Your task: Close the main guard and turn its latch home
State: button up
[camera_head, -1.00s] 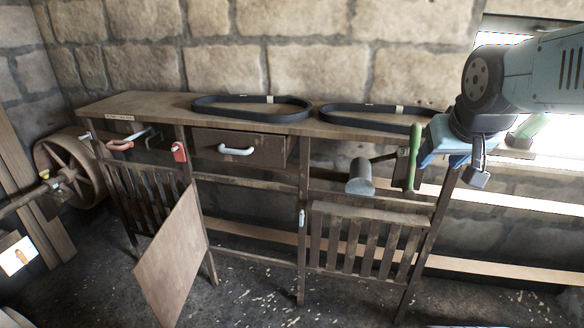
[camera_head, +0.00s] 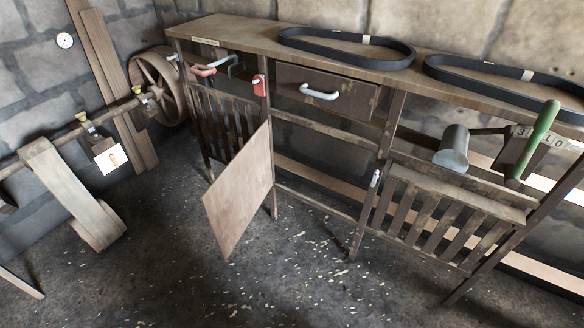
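The bench front carries two slatted guards. The left slatted guard (camera_head: 222,120) hangs under the bench end, with a red-handled part (camera_head: 206,69) above it and a red block (camera_head: 259,86) on the post beside it. A plain wooden panel (camera_head: 240,192) stands swung out from that post. The right slatted guard (camera_head: 440,215) sits low between two posts, with a small pale latch-like piece (camera_head: 375,178) at its left post. I cannot tell for sure which of these is the main guard. My gripper is not in view.
The bench top (camera_head: 245,34) bears two black belts (camera_head: 345,48). A drawer (camera_head: 335,92) has a white handle. A spoked wheel (camera_head: 160,84) and shaft stand at left. The foreground floor is clear.

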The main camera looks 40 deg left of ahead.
aim_at(231, 202)
jog(key=u, duration=1.05)
jog(key=i, duration=0.1)
jog(key=z, duration=2.55)
jog(key=k, duration=2.4)
jog(key=z, duration=1.05)
jog(key=i, duration=0.15)
jog(key=u, duration=3.45)
jog(key=i, duration=0.3)
